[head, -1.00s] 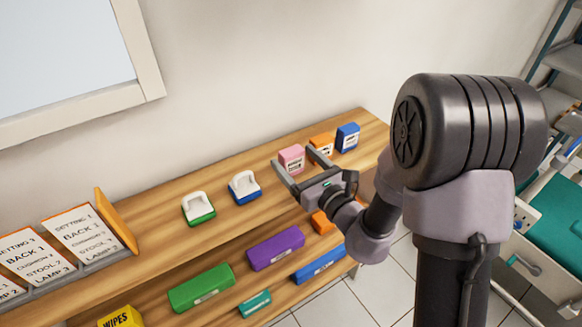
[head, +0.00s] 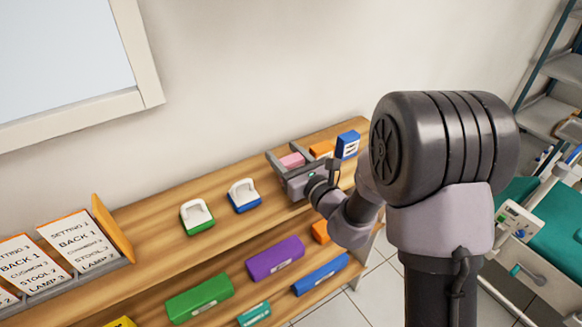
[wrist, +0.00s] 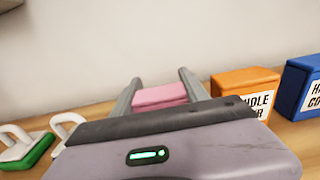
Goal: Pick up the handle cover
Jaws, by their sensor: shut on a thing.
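The orange box (wrist: 243,84) has a partly visible label ending in "NDLE". The blue box (wrist: 303,85) beside it has a cut-off label. A pink box (head: 291,161) stands left of both on the top shelf; its label is hidden now. My gripper (head: 283,152) is shut on the pink box, one finger on each side. In the wrist view the pink box (wrist: 160,97) sits between the fingers, its lower part hidden by the gripper body. I cannot tell whether it is off the shelf.
The orange box (head: 321,149) is close to my gripper's right. White-handled items with a blue base (head: 244,196) and a green base (head: 197,217) stand to the left. Purple (head: 275,259), green (head: 200,298) and blue (head: 320,274) boxes lie on the lower shelf.

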